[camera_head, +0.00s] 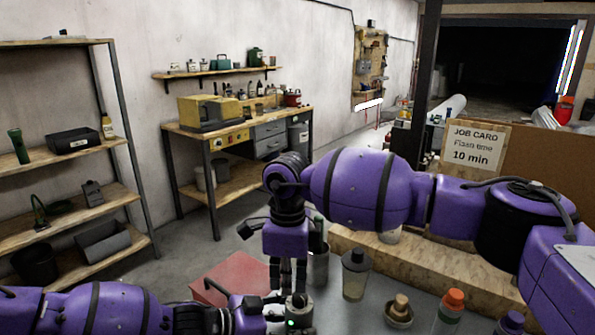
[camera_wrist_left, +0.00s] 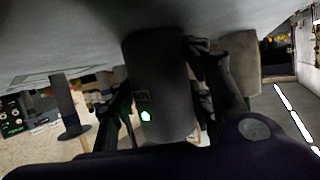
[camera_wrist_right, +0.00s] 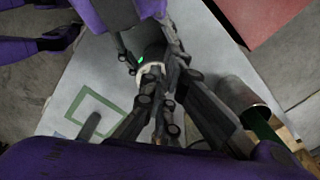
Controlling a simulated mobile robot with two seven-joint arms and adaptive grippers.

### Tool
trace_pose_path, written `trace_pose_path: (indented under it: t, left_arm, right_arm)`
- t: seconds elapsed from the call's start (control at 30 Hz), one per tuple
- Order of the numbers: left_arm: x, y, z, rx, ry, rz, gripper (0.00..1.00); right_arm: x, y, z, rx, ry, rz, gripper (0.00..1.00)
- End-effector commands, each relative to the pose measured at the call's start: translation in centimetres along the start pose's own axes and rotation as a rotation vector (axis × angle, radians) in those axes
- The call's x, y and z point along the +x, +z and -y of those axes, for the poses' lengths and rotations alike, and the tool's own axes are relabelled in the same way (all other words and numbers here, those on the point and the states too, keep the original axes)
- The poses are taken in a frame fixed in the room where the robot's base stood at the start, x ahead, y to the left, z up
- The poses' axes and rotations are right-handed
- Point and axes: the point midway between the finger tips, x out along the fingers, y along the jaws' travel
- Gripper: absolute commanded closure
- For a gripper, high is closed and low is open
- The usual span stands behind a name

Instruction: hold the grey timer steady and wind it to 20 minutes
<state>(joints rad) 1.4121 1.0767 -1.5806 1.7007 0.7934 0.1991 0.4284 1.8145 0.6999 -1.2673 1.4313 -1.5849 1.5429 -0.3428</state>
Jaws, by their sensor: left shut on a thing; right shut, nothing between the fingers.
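The grey timer (camera_head: 299,315) is a small upright cylinder with a green light, at the bottom centre of the head view. In the left wrist view the timer (camera_wrist_left: 158,75) stands between the fingers of my left gripper (camera_wrist_left: 165,100), which is shut on it from the side. My right gripper (camera_head: 287,284) points down just above the timer, its fingers shut with nothing between them. In the right wrist view its fingertips (camera_wrist_right: 166,80) are close by the timer's pale ring (camera_wrist_right: 150,68); I cannot tell whether they touch. The dial's setting is not readable.
A steel cup (camera_head: 318,268), a jar (camera_head: 355,274), a wooden-knobbed item (camera_head: 400,308) and an orange-capped bottle (camera_head: 450,306) stand right of the timer. A job card (camera_head: 472,146) reads "10 min". A green square outline (camera_wrist_right: 95,112) marks the bench.

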Motion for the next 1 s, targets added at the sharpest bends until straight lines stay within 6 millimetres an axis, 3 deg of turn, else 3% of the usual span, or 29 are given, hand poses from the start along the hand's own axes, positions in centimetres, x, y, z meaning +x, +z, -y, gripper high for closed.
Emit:
trace_pose_path:
  t: [0.3,0.67,0.7,0.87,1.0]
  left_arm:
    - [0.0,0.7,-0.1,-0.005,-0.002,0.013,0.84]
    - [0.0,0.7,-0.2,-0.006,0.001,0.013,0.84]
    - [0.0,0.7,-0.3,-0.006,0.002,0.012,0.51]
    - [0.0,0.6,-0.2,-0.005,0.001,0.011,0.32]
    - [0.0,0.4,-0.2,-0.004,0.001,0.009,0.32]
  right_arm:
    - [-4.3,0.2,0.1,-0.002,-0.006,0.007,1.0]
    - [-4.7,0.2,0.0,-0.003,-0.005,0.008,1.0]
    - [-4.7,0.2,0.0,-0.003,-0.005,0.008,1.0]
    - [-4.7,0.3,0.0,-0.003,-0.005,0.008,1.0]
    - [-4.8,0.3,0.0,-0.003,-0.006,0.008,1.0]
